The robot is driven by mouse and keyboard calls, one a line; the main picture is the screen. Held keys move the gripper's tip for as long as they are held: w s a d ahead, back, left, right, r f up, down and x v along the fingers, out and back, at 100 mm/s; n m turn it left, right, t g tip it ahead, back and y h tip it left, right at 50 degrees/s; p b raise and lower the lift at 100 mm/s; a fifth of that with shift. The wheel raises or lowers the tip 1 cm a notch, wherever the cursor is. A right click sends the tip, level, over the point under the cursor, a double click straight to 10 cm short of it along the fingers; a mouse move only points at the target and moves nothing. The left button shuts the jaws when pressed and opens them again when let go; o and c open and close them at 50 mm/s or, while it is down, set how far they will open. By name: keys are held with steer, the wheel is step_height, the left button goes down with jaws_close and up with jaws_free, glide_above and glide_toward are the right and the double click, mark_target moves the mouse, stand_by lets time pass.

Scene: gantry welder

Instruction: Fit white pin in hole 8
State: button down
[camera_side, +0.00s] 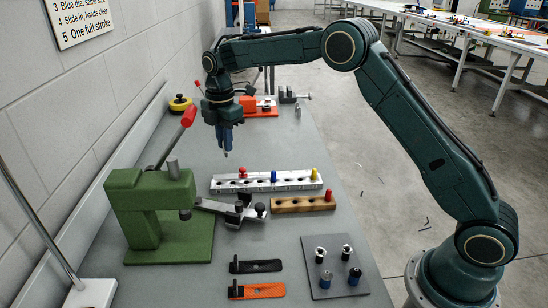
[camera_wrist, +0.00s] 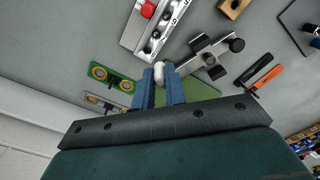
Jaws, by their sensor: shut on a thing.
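My gripper (camera_side: 226,152) hangs in the air above the bench, fingers down, above and to the left of the silver hole block in the side view. In the wrist view its blue fingers (camera_wrist: 160,88) are shut on the white pin (camera_wrist: 159,70), whose rounded white end shows between the tips. The silver hole block (camera_side: 265,182) lies on the bench with a red, a blue and a yellow pin standing in it and several holes empty. In the wrist view the block (camera_wrist: 143,33) shows printed numbers, too small to read surely. The white pin is apart from the block.
A wooden block (camera_side: 303,204) with a red pin lies in front of the silver block. A green press (camera_side: 150,205) with a red-knobbed lever stands at left, a grey clamp (camera_side: 236,211) beside it. A dark plate (camera_side: 335,267) holds several small pins. Black and orange strips (camera_side: 257,290) lie in front.

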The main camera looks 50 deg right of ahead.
steer(key=shift+w+a+f, duration=0.25)
steer(key=shift+w+f, duration=0.3)
steer(key=shift+f, duration=0.05)
steer(key=shift+w+a+f, duration=0.2)
steer(key=shift+w+f, duration=0.35)
steer(key=shift+f, duration=0.1)
steer(key=shift+w+a+f, duration=0.25)
steer(key=shift+w+f, duration=0.3)
steer(key=shift+f, duration=0.05)
steer(key=shift+f, duration=0.15)
steer(key=shift+f, duration=2.55)
steer(key=shift+f, duration=1.2)
steer(key=c, duration=1.4)
jaws_free()
steer(key=shift+o, duration=0.2)
steer(key=shift+r, duration=0.1)
step_height(320, 180, up, 14)
